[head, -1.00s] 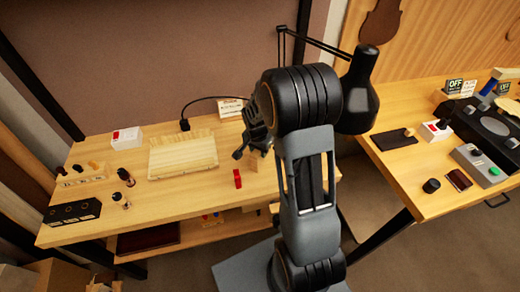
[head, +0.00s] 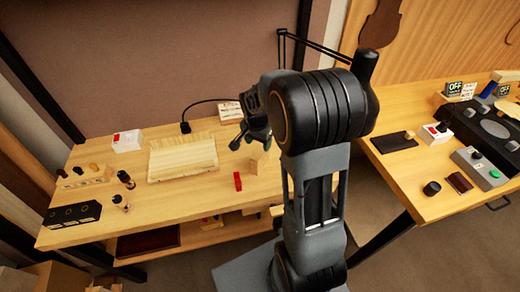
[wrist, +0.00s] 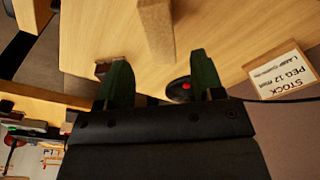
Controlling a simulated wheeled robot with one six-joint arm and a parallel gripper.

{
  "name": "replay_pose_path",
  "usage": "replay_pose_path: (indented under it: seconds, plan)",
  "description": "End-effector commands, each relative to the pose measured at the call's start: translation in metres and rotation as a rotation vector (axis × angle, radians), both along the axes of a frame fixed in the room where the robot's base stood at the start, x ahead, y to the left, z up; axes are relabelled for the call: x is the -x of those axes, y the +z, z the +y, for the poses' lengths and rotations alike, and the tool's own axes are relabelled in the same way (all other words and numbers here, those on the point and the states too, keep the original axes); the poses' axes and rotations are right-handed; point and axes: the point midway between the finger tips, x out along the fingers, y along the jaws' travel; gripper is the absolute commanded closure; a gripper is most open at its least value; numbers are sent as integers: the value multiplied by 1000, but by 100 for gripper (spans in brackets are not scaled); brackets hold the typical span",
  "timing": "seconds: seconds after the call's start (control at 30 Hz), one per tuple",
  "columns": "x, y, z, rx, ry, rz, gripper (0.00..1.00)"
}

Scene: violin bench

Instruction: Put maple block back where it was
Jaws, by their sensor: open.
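A small pale wooden block, which looks like the maple block (head: 259,160), stands upright on the left bench near its right end. In the wrist view a pale wooden block (wrist: 157,30) shows at the top centre, beyond the fingertips and apart from them. My gripper (head: 252,141) is above the bench, just behind and above the block in the head view. Its two fingers are spread in the wrist view (wrist: 160,78), with nothing held between them.
A red piece (head: 238,181) stands left of the block. A stock card (wrist: 283,80) and a round dark disc with a red spot (wrist: 180,89) lie near my fingers. The bench front middle is clear.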

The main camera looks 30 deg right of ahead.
Motion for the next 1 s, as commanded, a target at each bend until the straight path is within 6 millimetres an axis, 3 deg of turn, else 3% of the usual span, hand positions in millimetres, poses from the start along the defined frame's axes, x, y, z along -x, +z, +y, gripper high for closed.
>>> replay_pose_path:
  seconds: [0.2, 0.47, 0.7, 0.9, 1.0]
  plan:
    - [2, 36, 4, 0, -1, -2, 38]
    - [13, 64, 13, 1, 64, -17, 38]
    - [76, 100, 53, 27, 467, -100, 38]
    - [127, 108, 77, 70, 787, -165, 38]
    - [143, 107, 83, 90, 893, -188, 38]
